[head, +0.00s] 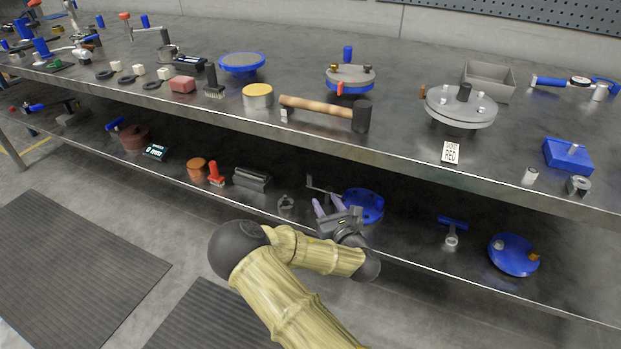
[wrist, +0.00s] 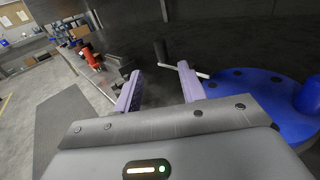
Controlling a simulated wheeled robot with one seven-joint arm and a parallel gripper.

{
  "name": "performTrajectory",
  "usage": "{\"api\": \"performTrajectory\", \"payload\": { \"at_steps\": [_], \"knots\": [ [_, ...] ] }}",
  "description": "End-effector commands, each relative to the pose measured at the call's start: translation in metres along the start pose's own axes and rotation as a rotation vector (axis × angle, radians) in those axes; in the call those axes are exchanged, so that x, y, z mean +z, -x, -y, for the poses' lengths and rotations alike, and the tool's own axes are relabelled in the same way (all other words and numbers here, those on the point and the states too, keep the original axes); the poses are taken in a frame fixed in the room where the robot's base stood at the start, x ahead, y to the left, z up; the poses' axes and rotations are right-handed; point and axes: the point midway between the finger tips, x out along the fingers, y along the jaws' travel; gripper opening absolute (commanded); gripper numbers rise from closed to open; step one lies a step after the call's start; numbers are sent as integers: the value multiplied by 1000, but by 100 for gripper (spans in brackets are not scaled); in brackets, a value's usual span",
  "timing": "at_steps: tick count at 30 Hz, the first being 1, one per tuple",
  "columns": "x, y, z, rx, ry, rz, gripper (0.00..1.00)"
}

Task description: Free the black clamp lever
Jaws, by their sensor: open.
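My gripper (head: 327,205) is at the lower shelf's front edge, its two purple fingers apart with nothing between them. In the wrist view my gripper (wrist: 158,82) is also open and empty. A thin grey bent bar (head: 320,188) lies just beyond the fingers; in the wrist view a pale rod (wrist: 193,70) shows by the right fingertip. A blue round plate with dark holes (head: 365,205) is right beside the gripper, and it fills the right of the wrist view (wrist: 250,88). I cannot tell which part is the black clamp lever.
A small metal clamp piece (head: 286,203), a grey block (head: 252,179) and a red-orange tool (head: 215,174) lie left on the lower shelf. A blue T-handle (head: 452,228) and a blue disc (head: 513,255) are right. The upper shelf (head: 400,150) overhangs.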

Motion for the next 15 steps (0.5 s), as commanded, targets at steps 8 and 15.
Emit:
{"api": "performTrajectory", "payload": {
  "at_steps": [8, 15],
  "knots": [
    [-1, -50, 0, 2, -1, 3, 41],
    [-1, -90, 0, 2, 0, 3, 41]
  ]
}}
